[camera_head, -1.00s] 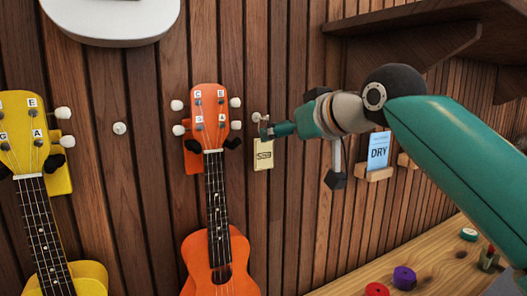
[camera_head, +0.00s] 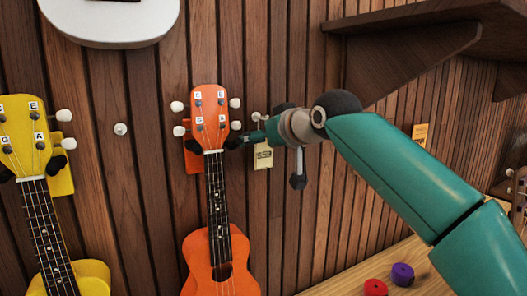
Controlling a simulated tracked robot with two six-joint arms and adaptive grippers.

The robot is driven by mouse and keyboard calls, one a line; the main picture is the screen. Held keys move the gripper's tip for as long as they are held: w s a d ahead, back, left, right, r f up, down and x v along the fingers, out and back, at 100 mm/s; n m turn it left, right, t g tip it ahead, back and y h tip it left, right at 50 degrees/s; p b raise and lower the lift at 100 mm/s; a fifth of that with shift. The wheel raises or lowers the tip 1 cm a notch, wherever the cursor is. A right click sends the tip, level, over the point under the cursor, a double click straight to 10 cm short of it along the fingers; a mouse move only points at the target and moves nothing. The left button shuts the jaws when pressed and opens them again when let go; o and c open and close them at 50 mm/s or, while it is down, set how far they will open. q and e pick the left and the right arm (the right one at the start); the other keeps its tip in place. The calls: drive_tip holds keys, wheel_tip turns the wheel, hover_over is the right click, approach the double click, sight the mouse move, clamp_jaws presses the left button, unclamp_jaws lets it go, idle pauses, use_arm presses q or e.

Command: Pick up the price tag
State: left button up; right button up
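The price tag (camera_head: 263,160) is a small cream card with dark print, hanging on the wood-slat wall just right of the orange ukulele (camera_head: 219,245). Its upper part is partly covered by my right gripper (camera_head: 246,139). The gripper reaches in from the right across the front of the tag, its tip close to the black hanger on the right of the ukulele's head. I cannot tell whether the fingers are open or shut, or whether they touch the tag. My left gripper is not in view.
A yellow ukulele (camera_head: 78,276) hangs at the left and a white one (camera_head: 110,20) above. A dark wooden shelf (camera_head: 420,30) juts out at upper right. Red (camera_head: 375,288) and purple (camera_head: 402,274) round items sit on a wooden counter (camera_head: 350,279). An orange card (camera_head: 420,134) shows behind my arm.

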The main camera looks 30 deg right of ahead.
drive_tip(key=c, duration=0.9)
drive_tip(key=shift+r, duration=0.1)
drive_tip(key=shift+r+p, duration=0.35)
drive_tip(key=shift+r, duration=0.15)
drive_tip(key=shift+s+r, duration=0.15)
drive_tip(key=shift+r, duration=0.05)
drive_tip(key=s+b, duration=0.5)
drive_tip(key=s, duration=1.2)
drive_tip(key=shift+s+d, duration=0.3)
drive_tip(key=shift+s, duration=0.1)
